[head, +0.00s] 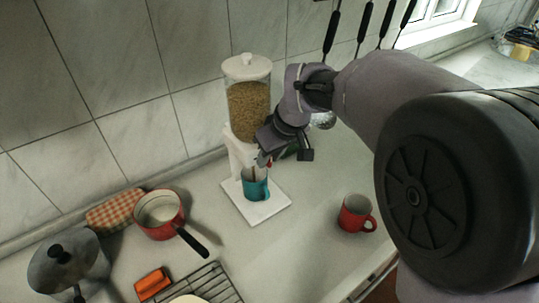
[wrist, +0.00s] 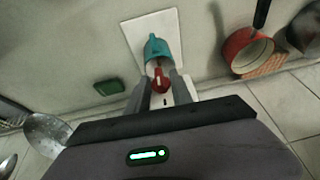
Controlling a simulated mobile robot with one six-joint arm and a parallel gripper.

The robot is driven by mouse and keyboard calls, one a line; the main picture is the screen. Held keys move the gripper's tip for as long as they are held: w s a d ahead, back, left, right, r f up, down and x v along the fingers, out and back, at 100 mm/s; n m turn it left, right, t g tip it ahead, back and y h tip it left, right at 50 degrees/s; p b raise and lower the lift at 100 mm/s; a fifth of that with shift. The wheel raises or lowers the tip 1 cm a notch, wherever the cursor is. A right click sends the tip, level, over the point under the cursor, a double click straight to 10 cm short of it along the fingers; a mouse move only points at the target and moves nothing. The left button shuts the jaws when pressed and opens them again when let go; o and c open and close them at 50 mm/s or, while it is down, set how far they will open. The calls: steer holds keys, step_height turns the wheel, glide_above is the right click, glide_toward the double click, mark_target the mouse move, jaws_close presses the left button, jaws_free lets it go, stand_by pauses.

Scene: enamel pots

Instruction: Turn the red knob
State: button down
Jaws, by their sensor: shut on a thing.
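A dispenser (head: 248,98) with a clear, grain-filled hopper and a white lid stands on a white base (head: 270,208) near the tiled wall. The red knob (wrist: 160,82) is on its front, between my fingers in the wrist view. My gripper (wrist: 162,78) is shut on the knob. In the head view my gripper (head: 267,158) hides most of the knob. A teal cup (head: 256,190) stands upright on the base below the gripper; it also shows in the wrist view (wrist: 156,46). I cannot tell how full it is.
A red mug (head: 352,217) stands to the right. A red pot (head: 160,222), checkered cloth (head: 115,210), grey lidded pot (head: 65,265), orange block (head: 153,284) and wire rack (head: 205,285) are to the left. Dark utensils (head: 365,22) hang behind. The counter between base and mug is clear.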

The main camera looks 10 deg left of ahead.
steer(key=shift+w+d+r+g+y+p, duration=0.15)
steer(key=shift+g+y+p, duration=0.35)
steer(key=shift+g+p, duration=0.25)
steer(key=shift+w+d+f+m+g+y+p, duration=0.25)
steer(key=shift+m+g+y, duration=0.45)
steer(key=shift+g+y, duration=0.95)
steer(key=shift+f+m+g+y+p, duration=0.35)
steer(key=shift+m+g+y, duration=0.35)
steer(key=shift+g+y, duration=1)
steer(key=shift+w+d+f+m+g+y+p, duration=0.25)
steer(key=shift+m+g+y, duration=0.45)
steer(key=shift+g+y, duration=0.95)
steer(key=shift+s+a+t+y, duration=0.1)
steer(key=shift+a+t+y, duration=0.1)
steer(key=shift+t+y, duration=0.3)
steer(key=c, duration=1.5)
jaws_free()
steer(key=shift+f, duration=0.1)
